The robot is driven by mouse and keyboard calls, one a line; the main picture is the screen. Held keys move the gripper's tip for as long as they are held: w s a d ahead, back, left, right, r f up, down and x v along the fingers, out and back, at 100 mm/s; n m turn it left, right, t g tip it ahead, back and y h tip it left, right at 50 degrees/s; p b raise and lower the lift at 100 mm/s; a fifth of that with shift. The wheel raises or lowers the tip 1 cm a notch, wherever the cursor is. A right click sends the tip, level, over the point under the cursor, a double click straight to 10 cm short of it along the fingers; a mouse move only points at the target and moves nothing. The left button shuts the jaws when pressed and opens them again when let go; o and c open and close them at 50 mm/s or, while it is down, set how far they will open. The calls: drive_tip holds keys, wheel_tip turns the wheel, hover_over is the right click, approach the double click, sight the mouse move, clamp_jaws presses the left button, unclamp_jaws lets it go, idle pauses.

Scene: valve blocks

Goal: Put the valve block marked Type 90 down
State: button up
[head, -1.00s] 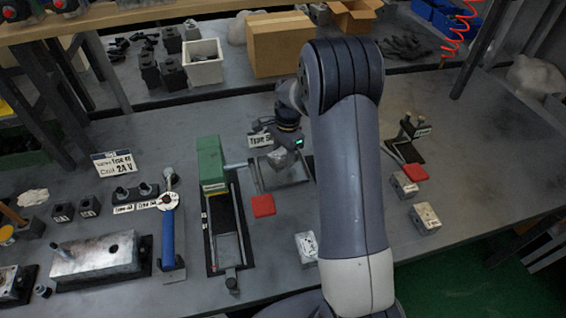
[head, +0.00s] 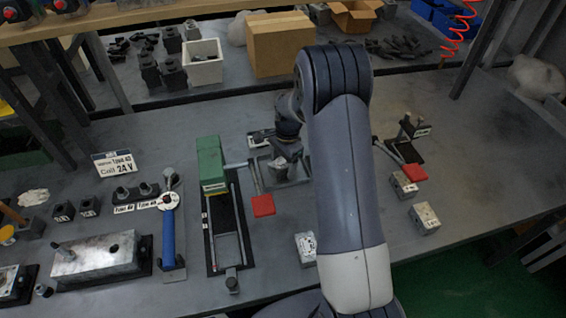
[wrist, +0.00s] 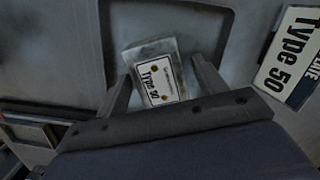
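The valve block marked Type 90 (wrist: 160,82) is a grey block with a white label. In the wrist view it lies between my two fingers, slightly askew to them, with a narrow gap showing on its right side. In the head view the block (head: 279,168) shows below my gripper (head: 285,157), over a dark-framed square place (head: 303,178). My gripper also fills the lower wrist view (wrist: 163,68), fingers apart around the block. The Type 50 sign (wrist: 289,48) stands right of that place in the wrist view. Contact under the block is hidden.
A green-ended fixture (head: 211,165) stands left, with a red pad (head: 263,205) beside it. Another valve block (head: 306,247) lies in front. Two more blocks (head: 404,185) (head: 425,218) and a red-ended lever (head: 414,172) are to the right.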

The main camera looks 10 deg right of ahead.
sight(282, 163)
drive_tip(key=shift+r, duration=0.1)
wheel_tip(282, 163, up, 12)
drive_tip(key=d+b, duration=0.1)
drive_tip(key=shift+w+d, duration=0.15)
drive_tip(key=shift+w, duration=0.1)
idle(0.4)
drive_tip(key=f, duration=0.4)
drive_tip(key=a+f+p, duration=0.1)
drive_tip(key=f, duration=0.7)
drive_tip(key=shift+s+a+f, duration=0.15)
drive_tip(key=shift+s+a, duration=0.05)
drive_tip(key=shift+s, duration=0.1)
drive_tip(key=shift+r, duration=1.9)
